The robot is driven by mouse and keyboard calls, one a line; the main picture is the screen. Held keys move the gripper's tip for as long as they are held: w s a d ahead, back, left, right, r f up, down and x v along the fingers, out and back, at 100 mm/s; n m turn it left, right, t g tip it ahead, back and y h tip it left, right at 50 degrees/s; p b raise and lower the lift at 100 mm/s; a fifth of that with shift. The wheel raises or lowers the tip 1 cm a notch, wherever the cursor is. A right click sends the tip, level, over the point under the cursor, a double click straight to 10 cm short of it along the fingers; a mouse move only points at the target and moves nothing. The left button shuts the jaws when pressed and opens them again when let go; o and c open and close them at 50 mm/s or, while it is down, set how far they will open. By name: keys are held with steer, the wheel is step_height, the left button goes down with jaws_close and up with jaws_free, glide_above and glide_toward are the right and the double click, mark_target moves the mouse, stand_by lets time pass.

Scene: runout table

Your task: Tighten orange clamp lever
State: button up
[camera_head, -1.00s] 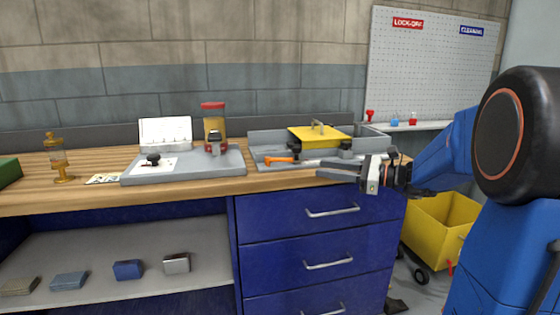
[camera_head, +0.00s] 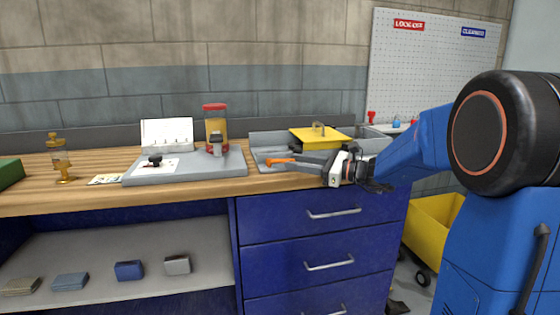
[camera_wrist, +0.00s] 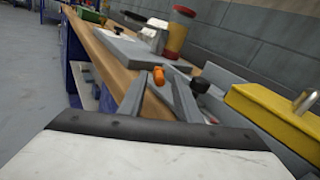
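The orange clamp lever (camera_head: 280,161) lies along the front of the grey fixture tray (camera_head: 262,140) on the bench. My gripper (camera_head: 301,160) reaches in from the right, with its fingers pointing left at the lever. In the wrist view the gripper (camera_wrist: 158,82) is open, and the rounded orange lever end (camera_wrist: 158,75) shows in the gap at its fingertips. I cannot tell whether either finger touches the lever. The gripper hides part of the tray's front edge.
A yellow cover with a handle (camera_head: 315,140) sits on the tray just behind my gripper. A grey plate (camera_head: 205,170) and a red-lidded jar (camera_head: 215,128) are to the left. Blue drawers (camera_head: 300,240) are below the bench edge. A yellow bin (camera_head: 432,225) stands at right.

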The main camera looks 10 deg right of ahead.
steer(key=shift+x, duration=3.15)
jaws_close()
